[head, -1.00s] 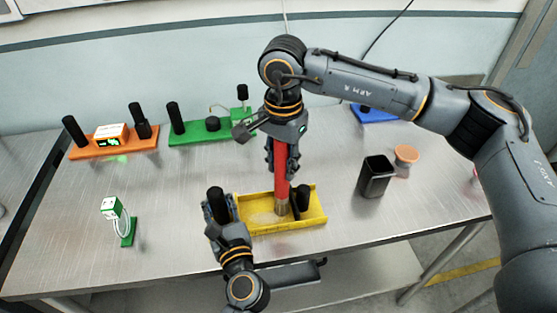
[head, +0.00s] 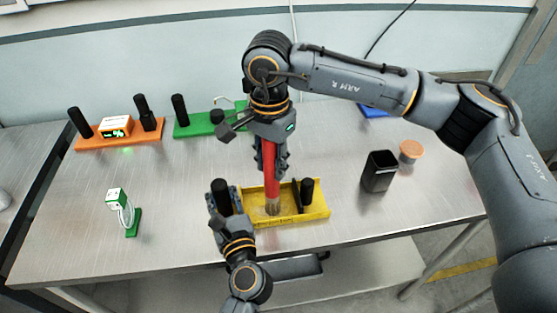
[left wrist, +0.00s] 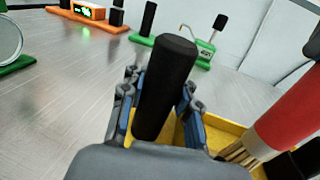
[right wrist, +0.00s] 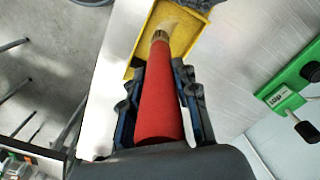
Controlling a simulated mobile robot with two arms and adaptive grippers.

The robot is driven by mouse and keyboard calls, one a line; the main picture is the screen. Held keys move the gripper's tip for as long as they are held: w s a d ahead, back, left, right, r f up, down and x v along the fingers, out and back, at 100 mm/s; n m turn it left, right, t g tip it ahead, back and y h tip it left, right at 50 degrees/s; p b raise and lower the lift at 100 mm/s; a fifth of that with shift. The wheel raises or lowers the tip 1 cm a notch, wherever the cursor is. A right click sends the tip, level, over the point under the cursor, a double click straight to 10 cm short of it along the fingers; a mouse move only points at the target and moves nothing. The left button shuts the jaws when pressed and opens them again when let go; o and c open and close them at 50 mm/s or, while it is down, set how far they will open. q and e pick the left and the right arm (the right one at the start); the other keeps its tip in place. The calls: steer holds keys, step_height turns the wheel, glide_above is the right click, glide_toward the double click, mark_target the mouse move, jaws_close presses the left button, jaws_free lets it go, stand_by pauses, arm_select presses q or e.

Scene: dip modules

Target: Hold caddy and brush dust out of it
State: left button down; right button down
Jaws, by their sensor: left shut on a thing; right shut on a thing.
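The yellow caddy (head: 285,221) stands near the table's front edge, with a black post at each end. My left gripper (head: 222,205) is shut on the caddy's left black post (left wrist: 165,90), which stands upright between its fingers in the left wrist view. My right gripper (head: 268,165) is shut on the red brush (head: 269,160), held roughly upright with bristles down inside the caddy's left part. In the right wrist view the brush (right wrist: 158,100) points into the caddy (right wrist: 185,40), where a pale dust patch (right wrist: 178,22) shows beside the bristles.
A black open bin (head: 378,172) and an orange-topped round object (head: 410,150) stand to the right. An orange module (head: 118,140), a green module (head: 195,128) and a blue one (head: 378,112) line the back. A small green stand (head: 131,222) is at left.

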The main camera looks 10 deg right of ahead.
steer(key=a, duration=0.4)
steer(key=shift+a, duration=0.4)
stand_by(0.4)
steer(key=shift+d+f, duration=0.1)
steer(key=shift+d, duration=2.1)
